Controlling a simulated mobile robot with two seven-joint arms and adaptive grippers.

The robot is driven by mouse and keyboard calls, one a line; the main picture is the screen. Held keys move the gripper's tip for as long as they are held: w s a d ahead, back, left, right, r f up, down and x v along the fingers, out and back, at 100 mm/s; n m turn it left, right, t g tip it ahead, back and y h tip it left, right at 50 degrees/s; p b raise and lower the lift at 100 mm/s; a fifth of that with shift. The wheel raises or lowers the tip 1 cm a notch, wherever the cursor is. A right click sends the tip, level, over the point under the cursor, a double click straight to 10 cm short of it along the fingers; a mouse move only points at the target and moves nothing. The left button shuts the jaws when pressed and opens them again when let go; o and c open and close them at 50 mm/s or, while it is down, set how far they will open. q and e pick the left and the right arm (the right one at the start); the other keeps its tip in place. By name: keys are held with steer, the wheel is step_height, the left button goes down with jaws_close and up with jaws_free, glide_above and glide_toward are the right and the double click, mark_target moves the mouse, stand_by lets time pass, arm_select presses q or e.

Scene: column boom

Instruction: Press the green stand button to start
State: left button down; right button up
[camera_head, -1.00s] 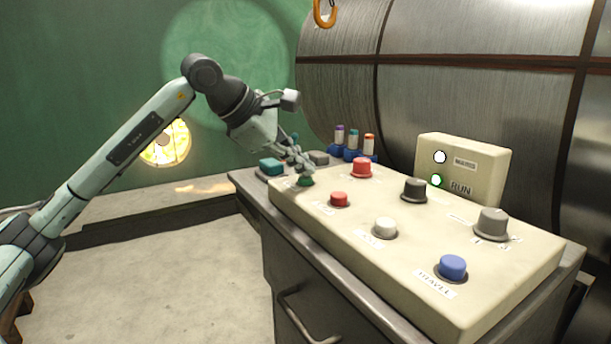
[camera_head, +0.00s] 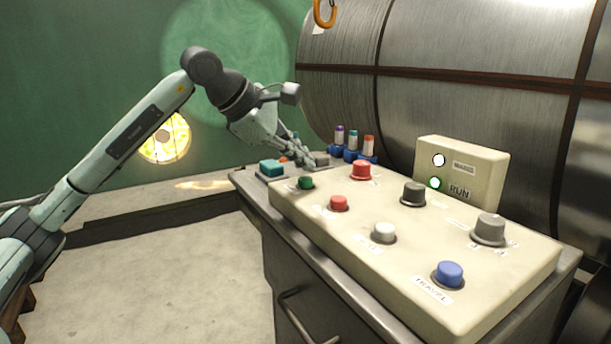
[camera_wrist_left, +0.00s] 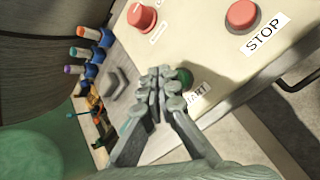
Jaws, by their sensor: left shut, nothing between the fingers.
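The green button (camera_head: 306,182) sits at the far left corner of the cream control panel (camera_head: 330,232). In the left wrist view the green button (camera_wrist_left: 184,77) shows partly behind my fingertips, beside a label whose visible part reads "ART". My left gripper (camera_head: 312,160) is shut and empty, its fingertips above and behind the button in the head view, apart from it there. The left gripper (camera_wrist_left: 163,76) fills the lower middle of the wrist view. My right gripper is not in view.
A lamp box (camera_head: 490,168) marked RUN stands behind. A teal block (camera_head: 271,167) sits left.

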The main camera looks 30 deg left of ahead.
mark_target(302, 178)
arm_select(q)
steer(key=shift+r, duration=0.1)
step_height(302, 178, up, 5)
steer(key=p, duration=0.4)
stand_by(0.8)
